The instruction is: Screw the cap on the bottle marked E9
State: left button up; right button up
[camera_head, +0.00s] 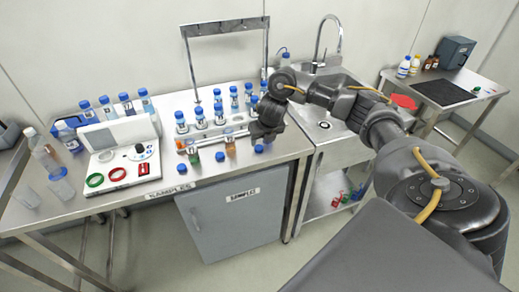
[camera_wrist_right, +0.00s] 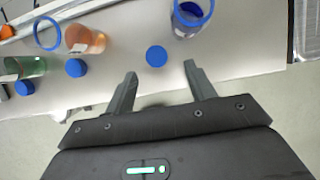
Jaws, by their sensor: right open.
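Three loose blue caps lie near the bench's front edge: a right one (camera_head: 259,148), a middle one (camera_head: 220,156) and a left one (camera_head: 182,169). Behind them stand uncapped bottles, one green (camera_head: 193,156) and one orange (camera_head: 230,147). A third uncapped bottle, with a blue rim (camera_wrist_right: 190,18), shows in the right wrist view; my gripper seems to hide it in the head view. The E9 mark is not legible. My right gripper (camera_head: 262,134) is open and empty. In the wrist view its fingers (camera_wrist_right: 160,86) point at the right cap (camera_wrist_right: 156,56), just short of it. My left gripper is out of view.
Several blue-capped bottles (camera_head: 200,118) stand in rows behind. A metal hook rack (camera_head: 225,27) rises behind; a sink (camera_head: 330,125) lies right.

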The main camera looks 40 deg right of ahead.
aim_at(259, 148)
jog(key=shift+f, duration=0.1)
jog(key=x, duration=0.5)
jog(key=shift+w+a+f, duration=0.1)
jog(key=shift+a, duration=0.1)
jog(key=shift+c, duration=0.3)
jog(key=c, duration=0.9)
